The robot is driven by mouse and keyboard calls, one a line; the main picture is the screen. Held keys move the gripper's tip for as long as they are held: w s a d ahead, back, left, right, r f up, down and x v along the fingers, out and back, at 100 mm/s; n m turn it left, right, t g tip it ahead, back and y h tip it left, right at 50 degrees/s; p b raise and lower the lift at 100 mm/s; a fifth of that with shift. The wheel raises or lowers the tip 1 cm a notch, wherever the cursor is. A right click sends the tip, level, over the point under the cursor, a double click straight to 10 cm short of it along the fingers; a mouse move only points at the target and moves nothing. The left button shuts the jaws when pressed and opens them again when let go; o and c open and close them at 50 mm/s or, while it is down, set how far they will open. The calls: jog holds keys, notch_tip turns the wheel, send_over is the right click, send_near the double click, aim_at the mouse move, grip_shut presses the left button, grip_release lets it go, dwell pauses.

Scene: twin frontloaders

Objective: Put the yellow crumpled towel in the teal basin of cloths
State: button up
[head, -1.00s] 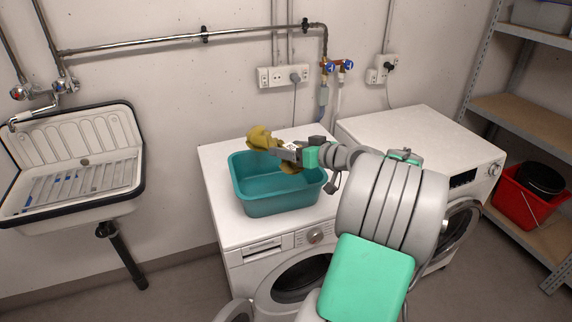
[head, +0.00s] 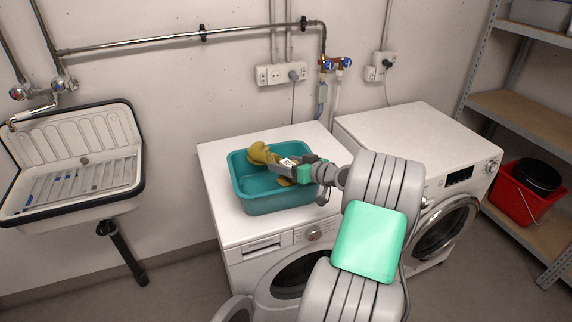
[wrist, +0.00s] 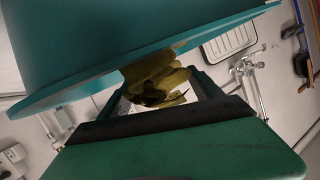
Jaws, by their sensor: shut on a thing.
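The yellow crumpled towel (head: 262,153) is in my gripper (head: 283,168), which is shut on it. The towel is at the teal basin (head: 272,203), over its inside and near its back rim. In the wrist view the towel (wrist: 158,82) shows between the fingers (wrist: 158,100), with the teal basin's wall (wrist: 120,40) close by. I cannot tell whether the towel touches the basin. The basin stands on the left white washing machine (head: 226,222). Its floor is partly hidden by my arm and the towel, and I cannot make out other cloths in it.
A second white machine (head: 415,135) stands to the right with a clear top. A sink (head: 75,165) hangs on the left wall. Pipes and sockets (head: 281,74) run along the back wall. A shelf with a red bucket (head: 517,200) is at the right.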

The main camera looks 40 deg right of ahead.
jog(key=shift+f+b, duration=0.35)
jog(key=shift+b, duration=0.1)
jog(key=o, duration=2)
jog(key=shift+r+p, duration=0.25)
jog(key=shift+p, duration=0.1)
jog(key=v, duration=0.8)
jog(key=b+v, duration=0.1)
jog(key=v, duration=0.3)
jog(key=shift+r, duration=0.3)
